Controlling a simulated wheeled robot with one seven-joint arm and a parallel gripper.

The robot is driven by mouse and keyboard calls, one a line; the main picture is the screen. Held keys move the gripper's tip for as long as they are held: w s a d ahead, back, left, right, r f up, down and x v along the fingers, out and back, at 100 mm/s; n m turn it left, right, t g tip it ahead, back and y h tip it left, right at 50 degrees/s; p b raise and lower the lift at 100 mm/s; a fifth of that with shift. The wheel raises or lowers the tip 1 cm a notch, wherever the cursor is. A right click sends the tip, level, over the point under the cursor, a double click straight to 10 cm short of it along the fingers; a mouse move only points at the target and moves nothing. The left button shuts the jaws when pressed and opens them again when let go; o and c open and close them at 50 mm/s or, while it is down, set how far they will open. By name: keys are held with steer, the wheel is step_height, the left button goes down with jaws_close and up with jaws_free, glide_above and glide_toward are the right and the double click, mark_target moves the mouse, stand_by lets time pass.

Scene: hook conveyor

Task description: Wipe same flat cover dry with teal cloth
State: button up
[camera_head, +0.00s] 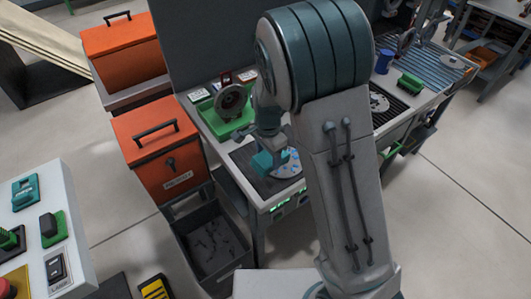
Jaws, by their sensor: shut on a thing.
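My gripper (272,150) is low over the left part of the workbench, shut on a teal cloth (265,163). The cloth is at the left edge of a pale, flat, round cover (288,167). Whether the cloth touches the cover cannot be told from this angle. The cover lies on a dark mat (246,160) near the bench's front edge. My arm hides the cover's right side, and small dark marks show on its face. Another flat round part (379,102) lies on a dark area farther right.
A green fixture with a dark round part (231,107) stands behind the mat. Orange boxes (165,148) and a dark bin (212,245) are at the left. A blue cup (384,61) and green block (410,83) stand right of my arm. A control panel (62,215) is at front left.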

steer(key=shift+a+m, duration=0.3)
step_height(320, 180, down, 6)
steer(key=b, duration=0.5)
steer(key=shift+f+b, duration=0.4)
steer(key=shift+f, duration=0.05)
stand_by(0.5)
steer(key=shift+w+a+r+p, duration=0.15)
steer(key=shift+w+a+p, duration=0.2)
steer(key=shift+w+a, duration=0.6)
steer(key=shift+w, duration=0.25)
steer(key=shift+w+a, duration=0.25)
steer(key=shift+w, duration=0.3)
steer(key=shift+s+d, duration=0.6)
steer(key=shift+s, duration=0.35)
steer(key=shift+s+d+f, duration=0.25)
steer(key=shift+s+d, duration=0.35)
steer(key=shift+s, duration=0.3)
steer(key=shift+w+a+r+p, duration=0.15)
steer(key=shift+w+a, duration=0.25)
steer(key=shift+w, duration=0.2)
steer(key=shift+w+a+f+p, duration=0.1)
steer(key=shift+w+a+p, duration=0.1)
steer(key=shift+w+a, duration=0.35)
steer(key=shift+w+a+r+p, duration=0.15)
steer(key=shift+w+a, duration=0.15)
steer(key=shift+w, duration=0.4)
